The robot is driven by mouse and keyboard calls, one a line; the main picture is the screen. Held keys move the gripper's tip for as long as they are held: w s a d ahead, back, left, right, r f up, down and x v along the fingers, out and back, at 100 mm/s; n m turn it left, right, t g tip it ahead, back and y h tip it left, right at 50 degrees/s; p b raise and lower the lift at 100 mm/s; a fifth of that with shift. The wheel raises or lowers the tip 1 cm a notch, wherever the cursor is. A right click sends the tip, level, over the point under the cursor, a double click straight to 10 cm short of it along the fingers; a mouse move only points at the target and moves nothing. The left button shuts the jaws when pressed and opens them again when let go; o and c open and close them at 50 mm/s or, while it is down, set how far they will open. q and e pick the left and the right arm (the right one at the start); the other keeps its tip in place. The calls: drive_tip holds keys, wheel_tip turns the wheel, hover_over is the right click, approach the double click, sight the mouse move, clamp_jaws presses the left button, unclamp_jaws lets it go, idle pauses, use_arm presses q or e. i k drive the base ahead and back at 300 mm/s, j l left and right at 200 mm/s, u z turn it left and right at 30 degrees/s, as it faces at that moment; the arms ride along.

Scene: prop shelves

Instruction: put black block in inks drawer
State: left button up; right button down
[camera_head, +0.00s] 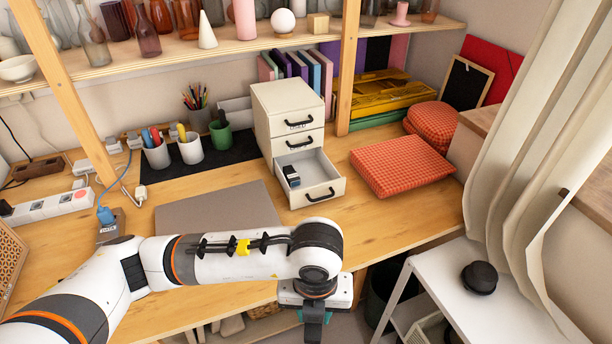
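A cream drawer cabinet (262,118) stands on the wooden desk. Its bottom drawer (325,185) is pulled open; the drawers above are shut. A small dark label on the cabinet front is too small to read surely. Inside the open drawer lies a small dark and white item with a bluish part (291,176); I cannot tell whether it is the black block. No other clear black block shows. My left gripper (313,328) points down in front of the desk edge, apart from the drawer; its fingers are partly cut off and their opening is unclear. My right gripper is out of view.
A grey mat (220,212) lies left of the drawer. Pen cups (157,152) stand on a dark mat behind it. A red checked cushion (400,165) lies to the right. A white side table (450,262) holds a round black object (479,277). A shelf overhangs the desk.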

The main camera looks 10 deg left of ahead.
sight(311, 182)
drive_tip(key=i, duration=0.9)
